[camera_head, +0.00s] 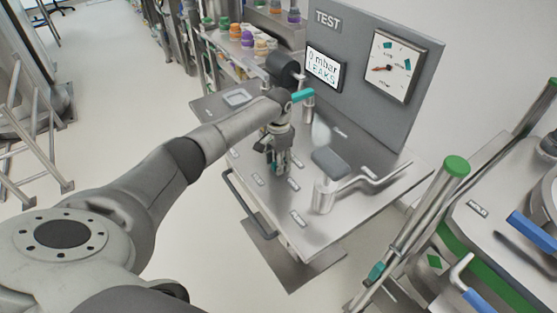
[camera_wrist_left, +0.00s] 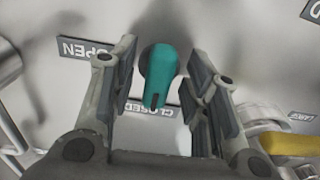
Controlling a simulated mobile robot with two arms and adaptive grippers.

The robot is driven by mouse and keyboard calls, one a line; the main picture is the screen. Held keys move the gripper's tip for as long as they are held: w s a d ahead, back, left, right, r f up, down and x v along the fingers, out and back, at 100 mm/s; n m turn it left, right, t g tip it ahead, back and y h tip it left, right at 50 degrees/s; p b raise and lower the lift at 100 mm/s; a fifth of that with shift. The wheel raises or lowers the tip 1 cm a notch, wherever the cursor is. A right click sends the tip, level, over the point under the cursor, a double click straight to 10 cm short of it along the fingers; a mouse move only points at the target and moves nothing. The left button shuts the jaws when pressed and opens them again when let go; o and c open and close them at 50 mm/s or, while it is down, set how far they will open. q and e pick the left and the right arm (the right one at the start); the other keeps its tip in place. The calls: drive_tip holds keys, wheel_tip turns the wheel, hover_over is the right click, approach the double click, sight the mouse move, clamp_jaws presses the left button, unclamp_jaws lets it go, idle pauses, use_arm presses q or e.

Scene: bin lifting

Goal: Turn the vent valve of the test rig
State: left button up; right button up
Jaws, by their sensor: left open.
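In the left wrist view, a teal valve lever (camera_wrist_left: 160,72) lies between the two fingers of my left gripper, with a gap on each side. Its narrow end points at the CLOSED label (camera_wrist_left: 148,108), and an OPEN label (camera_wrist_left: 86,49) is to its left. In the head view, my left gripper (camera_head: 277,166) is open and points down, low over the steel top of the test rig (camera_head: 265,208). It hides most of the lever there. My right gripper is not in view.
The rig's upright TEST panel (camera_head: 405,105) bears a display (camera_head: 323,68) reading "0 mbar LEAKS" and a dial gauge (camera_head: 390,67). A bench with a green-capped post (camera_head: 455,166) is at right.

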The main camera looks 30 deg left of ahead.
use_arm(q)
drive_tip(key=shift+f, duration=0.1)
drive_tip(key=c, duration=0.3)
clamp_jaws()
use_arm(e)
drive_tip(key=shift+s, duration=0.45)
